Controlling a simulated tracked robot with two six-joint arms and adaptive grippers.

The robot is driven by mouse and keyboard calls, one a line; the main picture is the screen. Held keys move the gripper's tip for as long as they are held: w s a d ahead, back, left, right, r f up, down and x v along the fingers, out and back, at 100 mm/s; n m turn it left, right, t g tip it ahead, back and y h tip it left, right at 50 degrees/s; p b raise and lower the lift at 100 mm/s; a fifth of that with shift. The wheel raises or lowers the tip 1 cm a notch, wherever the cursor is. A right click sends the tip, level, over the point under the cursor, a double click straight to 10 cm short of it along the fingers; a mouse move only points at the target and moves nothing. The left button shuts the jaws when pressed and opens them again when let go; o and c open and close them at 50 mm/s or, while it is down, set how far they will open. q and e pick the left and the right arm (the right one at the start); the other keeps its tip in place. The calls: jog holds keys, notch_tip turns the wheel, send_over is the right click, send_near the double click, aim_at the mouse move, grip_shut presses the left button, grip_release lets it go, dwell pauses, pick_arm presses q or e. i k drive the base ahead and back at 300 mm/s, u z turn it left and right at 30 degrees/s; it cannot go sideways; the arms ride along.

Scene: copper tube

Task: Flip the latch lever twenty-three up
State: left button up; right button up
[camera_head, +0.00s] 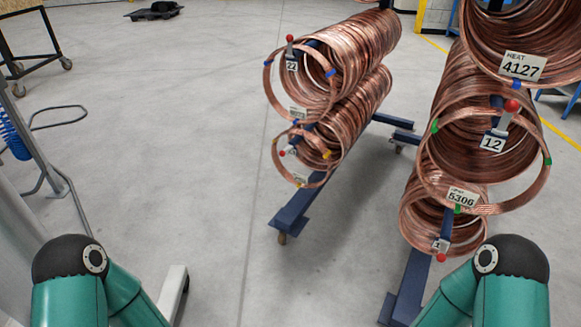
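The left rack holds two copper coils, one above the other. On the lower coil (352,118), a small latch lever with a red knob (282,154) points left and slightly down. The plate beside it is too small to read, so I cannot confirm that it says 23. Above it, on the upper coil (360,50), the lever with a red knob (290,38) stands upright over a plate reading 22 (292,66). Both my grippers are out of view; only my green arm links show at the bottom left and bottom right.
The right rack holds coils with heat tags 4127 (523,66) and 5306 (461,197). Its lever by plate 12 (493,143) is up; the lowest one's red knob (441,258) hangs down. Blue rack feet (297,212) reach forward. The floor on the left is mostly clear.

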aim_at(281, 154)
jog(key=k, duration=0.65)
jog(key=u, duration=0.2)
jog(key=i, duration=1.65)
jog(key=z, duration=0.7)
